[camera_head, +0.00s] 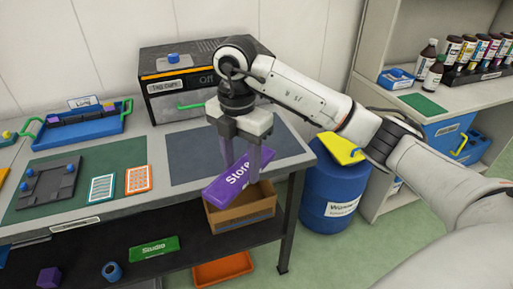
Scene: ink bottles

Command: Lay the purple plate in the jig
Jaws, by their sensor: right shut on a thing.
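The purple plate (234,178) carries the white word "Store". My right gripper (241,163) is shut on it and holds it tilted in the air, near the front right edge of the table. The jig is probably the dark grey board with blue knobs (47,186), lying on the green mat at the left of the table. It is well to the left of the gripper, and no plate shows in it. My left gripper is not in view.
An oven-like box (170,98) stands behind the gripper. A blue tray (82,130) is at the back left. White (102,188) and orange (139,179) cards lie right of the board. A cardboard box (240,212) sits below the plate, and a blue barrel (330,190) stands right.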

